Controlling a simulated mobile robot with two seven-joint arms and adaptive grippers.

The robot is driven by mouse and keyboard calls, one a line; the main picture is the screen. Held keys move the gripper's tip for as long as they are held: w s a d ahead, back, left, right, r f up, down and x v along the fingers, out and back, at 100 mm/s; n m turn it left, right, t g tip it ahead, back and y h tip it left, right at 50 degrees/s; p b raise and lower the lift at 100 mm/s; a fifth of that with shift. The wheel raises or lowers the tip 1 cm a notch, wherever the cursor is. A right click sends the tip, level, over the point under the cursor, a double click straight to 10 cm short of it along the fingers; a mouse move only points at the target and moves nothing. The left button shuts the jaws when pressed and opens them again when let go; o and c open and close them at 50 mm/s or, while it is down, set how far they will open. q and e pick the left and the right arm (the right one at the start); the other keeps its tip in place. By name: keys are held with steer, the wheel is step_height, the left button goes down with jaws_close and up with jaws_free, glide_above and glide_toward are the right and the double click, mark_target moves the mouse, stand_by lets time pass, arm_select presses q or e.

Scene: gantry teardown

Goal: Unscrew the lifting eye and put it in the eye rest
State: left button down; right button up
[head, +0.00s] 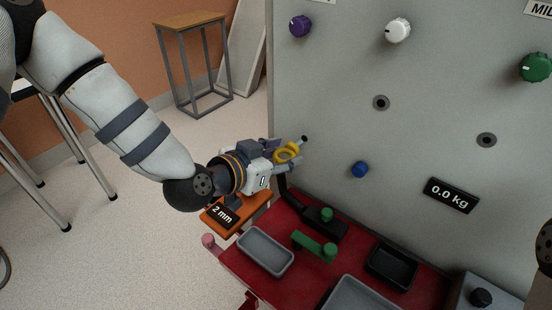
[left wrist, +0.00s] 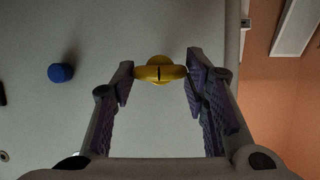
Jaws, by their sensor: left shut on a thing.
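The lifting eye (head: 287,152) is a yellow ring in front of the grey panel's left part. My left gripper (head: 284,152) is shut on it. In the left wrist view, the yellow eye (left wrist: 160,70) sits between the tips of my left gripper (left wrist: 160,78). A small dark round end shows just beyond the eye in the head view; I cannot tell whether the eye is still joined to the panel. I cannot tell for sure which fixture is the eye rest. My right gripper is not in view.
The grey panel (head: 330,110) bears knobs and a blue knob (head: 360,169). Below, a red bench (head: 228,258) holds a grey tray (head: 265,264), a black tray (head: 392,283), a green handle (head: 312,243) and a dark block (head: 325,227). An orange block (head: 250,212) reads "2 mm".

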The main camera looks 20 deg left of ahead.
mark_target(290, 146)
arm_select(q)
steer(key=shift+w, duration=0.2)
stand_by(0.4)
steer(key=shift+w+d, duration=0.3)
steer(key=shift+w, duration=0.3)
steer(key=shift+w+d, duration=0.2)
steer(key=shift+w, duration=0.4)
steer(key=shift+w+d, duration=0.15)
steer(key=shift+w, duration=0.4)
steer(key=c, duration=0.8)
jaws_free()
steer(key=shift+c, duration=0.2)
